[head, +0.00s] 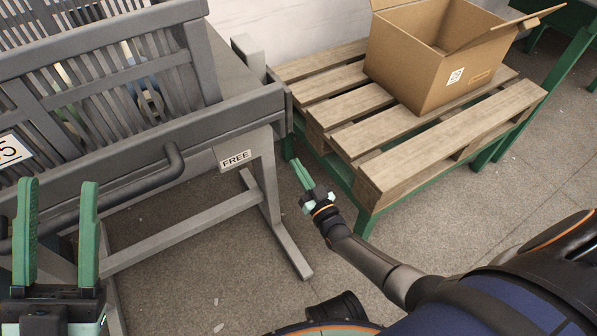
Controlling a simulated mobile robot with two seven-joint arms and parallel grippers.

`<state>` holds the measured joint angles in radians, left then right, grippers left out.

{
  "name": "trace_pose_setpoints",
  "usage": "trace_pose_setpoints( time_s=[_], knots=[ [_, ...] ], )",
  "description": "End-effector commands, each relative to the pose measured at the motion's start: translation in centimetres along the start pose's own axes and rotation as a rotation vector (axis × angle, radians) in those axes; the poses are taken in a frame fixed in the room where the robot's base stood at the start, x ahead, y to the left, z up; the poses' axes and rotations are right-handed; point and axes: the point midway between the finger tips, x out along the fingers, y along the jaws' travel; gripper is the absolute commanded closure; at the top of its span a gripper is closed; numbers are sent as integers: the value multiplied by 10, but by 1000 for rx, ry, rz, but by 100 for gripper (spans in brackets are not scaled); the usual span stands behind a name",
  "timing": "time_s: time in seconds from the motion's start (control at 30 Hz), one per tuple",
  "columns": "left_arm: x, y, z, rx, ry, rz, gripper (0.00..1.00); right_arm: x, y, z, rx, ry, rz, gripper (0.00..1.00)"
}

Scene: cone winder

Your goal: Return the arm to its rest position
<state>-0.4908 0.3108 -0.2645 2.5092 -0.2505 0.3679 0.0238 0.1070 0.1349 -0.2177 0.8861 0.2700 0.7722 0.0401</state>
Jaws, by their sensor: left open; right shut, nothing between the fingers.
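My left gripper (56,232) is at the lower left, with its two green fingers upright and apart and nothing between them. It is in front of the grey slatted machine. My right gripper (299,171) is near the middle of the view, at the end of my dark arm that comes in from the lower right. Its green fingers are together and empty, pointing up and left. It is over the floor, between the machine's leg and the pallet stand.
A grey slatted machine (135,140) with a bent handle (140,186) and a "FREE" label (235,159) fills the left. A wooden pallet (445,145) on a green stand (362,221) holds an open cardboard box (405,60). Bare floor (215,260) shows at the lower middle.

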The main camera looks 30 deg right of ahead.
Motion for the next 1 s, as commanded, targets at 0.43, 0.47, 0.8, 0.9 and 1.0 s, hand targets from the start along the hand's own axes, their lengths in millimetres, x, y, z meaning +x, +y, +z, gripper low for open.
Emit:
trace_pose_setpoints(
  time_s=[0.43,0.47,0.8,0.9,1.0],
  knots=[
    [0,-1,0,-4,1,-11,50,-3,0,5,-1,0,-1,100],
    [0,-1,0,-4,1,-11,50,-3,0,5,-1,0,-1,100],
    [10,-8,-10,4,5,-9,50,0,-2,-10,-1,0,-1,100],
    [26,-19,-29,6,14,-16,50,4,-4,-35,-1,0,-1,100],
    [44,-32,-52,8,28,-25,50,9,-7,-63,-1,0,-1,100]
  ],
)
